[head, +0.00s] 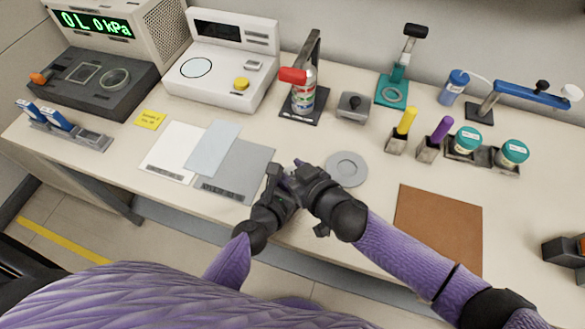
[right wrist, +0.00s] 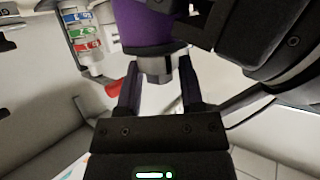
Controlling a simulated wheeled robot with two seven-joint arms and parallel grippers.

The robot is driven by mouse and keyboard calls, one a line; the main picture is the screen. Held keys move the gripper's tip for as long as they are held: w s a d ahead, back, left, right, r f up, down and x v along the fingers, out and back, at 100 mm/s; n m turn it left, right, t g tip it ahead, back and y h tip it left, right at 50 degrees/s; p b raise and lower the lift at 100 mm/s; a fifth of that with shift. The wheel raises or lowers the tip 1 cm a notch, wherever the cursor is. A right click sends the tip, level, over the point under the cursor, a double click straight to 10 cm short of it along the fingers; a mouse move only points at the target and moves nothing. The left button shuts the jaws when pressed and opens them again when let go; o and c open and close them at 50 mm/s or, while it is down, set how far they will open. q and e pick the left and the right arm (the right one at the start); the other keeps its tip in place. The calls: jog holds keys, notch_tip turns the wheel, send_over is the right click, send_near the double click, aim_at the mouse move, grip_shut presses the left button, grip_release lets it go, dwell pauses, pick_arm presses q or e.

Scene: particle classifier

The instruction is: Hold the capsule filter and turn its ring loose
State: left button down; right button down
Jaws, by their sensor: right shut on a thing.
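The capsule filter (right wrist: 145,22) shows in the right wrist view as a purple body with a grey ring (right wrist: 160,66) at its lower end. My right gripper (head: 297,180) is shut on the grey ring, with one finger on each side of it. In the head view the grippers cover almost all of the filter.
A grey disc (head: 346,169) lies just right of my grippers, and flat sheets (head: 240,172) lie to the left. A brown mat (head: 438,225) is clear at right. Behind stand a striped can (head: 303,98), a grey block (head: 353,107) and a white instrument (head: 222,80).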

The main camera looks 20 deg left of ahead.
jog(key=n+g+y, duration=0.2)
jog(key=n+g, duration=0.2)
jog(key=shift+w+d+g, duration=0.1)
jog(key=shift+w+g, duration=0.05)
jog(key=shift+g, duration=0.25)
jog(key=shift+w+n+g+y, duration=0.1)
jog(key=shift+n+g+y, duration=0.2)
jog(key=shift+n+g, duration=1.95)
jog(key=shift+f+g, duration=0.1)
jog(key=shift+g, duration=0.15)
jog(key=shift+c, duration=1.7)
grip_release()
jog(key=v, duration=1.2)
jog(key=shift+o, duration=0.2)
